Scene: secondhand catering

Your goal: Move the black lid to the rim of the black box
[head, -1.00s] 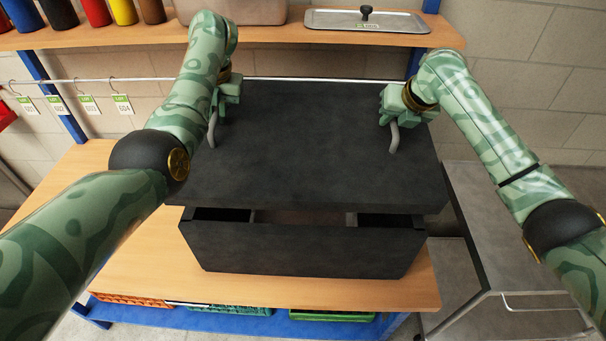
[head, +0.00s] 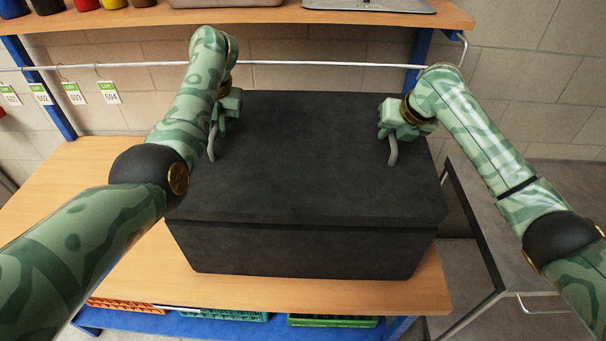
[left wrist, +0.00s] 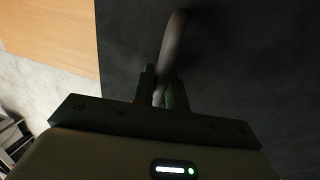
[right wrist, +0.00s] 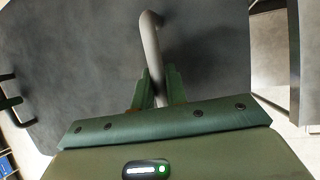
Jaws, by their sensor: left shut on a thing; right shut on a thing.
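The black lid (head: 305,175) lies flat over the black box (head: 300,250) on the wooden bench and covers its opening. The lid's front edge is at the box's front rim, with a thin dark line between them; I cannot tell if they touch all round. My left gripper (head: 214,130) is shut on the grey handle at the lid's left, also seen in the left wrist view (left wrist: 161,92). My right gripper (head: 390,133) is shut on the grey handle at the lid's right, also seen in the right wrist view (right wrist: 158,90). The box's inside is hidden.
The wooden bench (head: 90,215) has free room left of the box. A shelf (head: 330,17) and a rail with several lot tags (head: 75,93) are behind. A grey metal table (head: 530,240) stands to the right. Crates (head: 332,321) sit below.

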